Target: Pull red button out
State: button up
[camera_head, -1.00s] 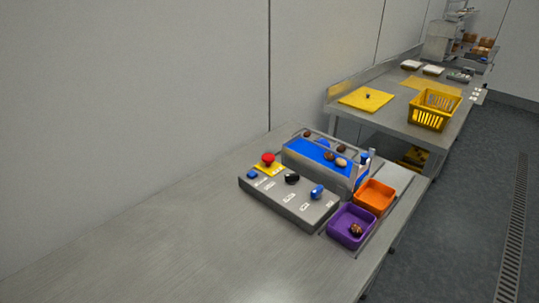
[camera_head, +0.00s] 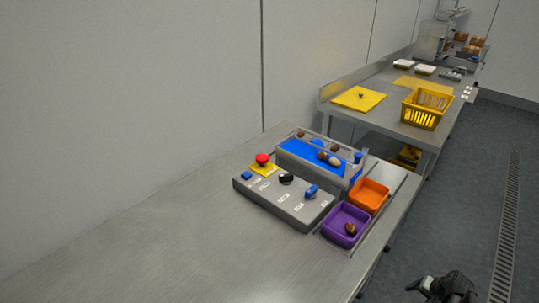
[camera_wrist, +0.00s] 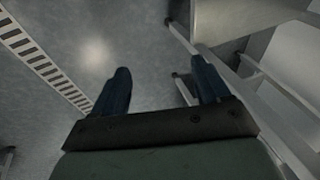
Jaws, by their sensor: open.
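The red button (camera_head: 262,159) is a mushroom-shaped knob on a yellow plate (camera_head: 264,169). It sits at the back left of the grey control box (camera_head: 270,199) on the steel table. Whether it is pressed in or out is too small to tell. My gripper shows in the wrist view with two dark fingers (camera_wrist: 160,92) spread apart and nothing between them, over the floor beside the table. A dark part of my arm shows at the bottom right of the head view, well to the right of the button and apart from it.
On the box are a blue button (camera_head: 246,175), a black knob (camera_head: 286,179) and a blue knob (camera_head: 311,192). Behind stands a blue conveyor (camera_head: 312,153) with dates. A purple tray (camera_head: 340,238) and an orange tray (camera_head: 370,194) stand right. The front left table (camera_head: 170,240) is clear.

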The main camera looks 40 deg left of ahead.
jog(key=w+a+r+t+y, duration=0.1)
jog(key=w+a+r+t, duration=0.15)
jog(key=w+r, duration=0.6)
jog(key=w+a+r+t+y, duration=0.1)
jog(key=w+a+r, duration=0.4)
jog(key=r, duration=0.7)
jog(key=w+a+r+t+y, duration=0.1)
jog(key=w+a+r+t, duration=0.15)
jog(key=w+r, duration=0.75)
jog(key=w+a+r+n+t+y, duration=0.1)
jog(key=a+r, duration=0.3)
jog(key=r, duration=0.6)
jog(key=a+r+n+t+y, duration=0.1)
jog(key=a+r, duration=0.3)
jog(key=r, duration=0.7)
jog(key=w+a+r+y, duration=0.1)
jog(key=a+r, duration=0.3)
jog(key=r, duration=0.6)
jog(key=n+g+h, duration=0.5)
jog(key=n+g, duration=0.4)
jog(key=n, duration=0.5)
send_over(263, 157)
jog(key=s+d, duration=0.1)
jog(key=d, duration=0.5)
notch_tip(263, 157, down, 9)
jog(key=x, duration=1.3)
jog(key=shift+s+a+f, duration=0.2)
jog(key=shift+s+a, duration=0.05)
jog(key=shift+a, duration=0.05)
